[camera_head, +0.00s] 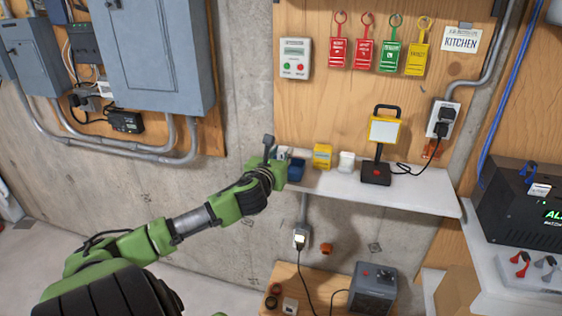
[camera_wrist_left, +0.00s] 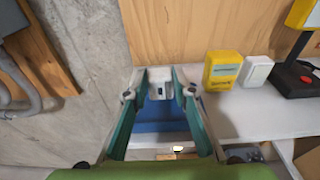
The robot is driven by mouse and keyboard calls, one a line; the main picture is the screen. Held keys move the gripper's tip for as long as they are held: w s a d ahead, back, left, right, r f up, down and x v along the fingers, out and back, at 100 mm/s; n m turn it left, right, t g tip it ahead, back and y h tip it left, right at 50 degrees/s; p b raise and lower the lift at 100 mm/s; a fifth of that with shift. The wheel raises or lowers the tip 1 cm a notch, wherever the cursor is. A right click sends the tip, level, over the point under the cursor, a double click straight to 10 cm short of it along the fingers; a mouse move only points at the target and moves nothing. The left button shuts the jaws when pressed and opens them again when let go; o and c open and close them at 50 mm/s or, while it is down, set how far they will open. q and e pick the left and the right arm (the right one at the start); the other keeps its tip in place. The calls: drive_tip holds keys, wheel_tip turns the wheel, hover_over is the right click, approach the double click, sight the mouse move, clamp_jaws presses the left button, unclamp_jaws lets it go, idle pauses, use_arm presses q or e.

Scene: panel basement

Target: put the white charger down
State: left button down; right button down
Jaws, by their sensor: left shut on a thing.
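My left gripper (camera_head: 280,165) is over the left end of the white wall shelf (camera_head: 410,193). In the left wrist view the gripper (camera_wrist_left: 160,92) is shut on a small white block, which I take for the white charger (camera_wrist_left: 158,79). The charger shows as a small pale patch (camera_head: 284,152) by the fingers in the head view. A blue block (camera_wrist_left: 160,112) lies below it between the fingers in the wrist view; it shows just right of the gripper in the head view (camera_head: 297,168). I cannot tell whether the charger touches anything. My right gripper is out of view.
On the shelf stand a yellow block (camera_head: 322,156), another white block (camera_head: 346,161) and a black-and-yellow lamp (camera_head: 380,145) with a cord. The front strip of the shelf is bare. A wooden table (camera_head: 315,285) is below. A grey electrical cabinet (camera_head: 155,50) hangs at the upper left.

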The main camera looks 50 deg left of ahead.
use_arm(q)
wheel_tip(320, 180, down, 3)
drive_tip(key=shift+r+p, duration=0.1)
drive_tip(key=shift+p, duration=0.2)
drive_tip(key=shift+f, duration=0.65)
drive_tip(key=c, duration=1.7)
unclamp_jaws()
drive_tip(key=shift+r, duration=0.1)
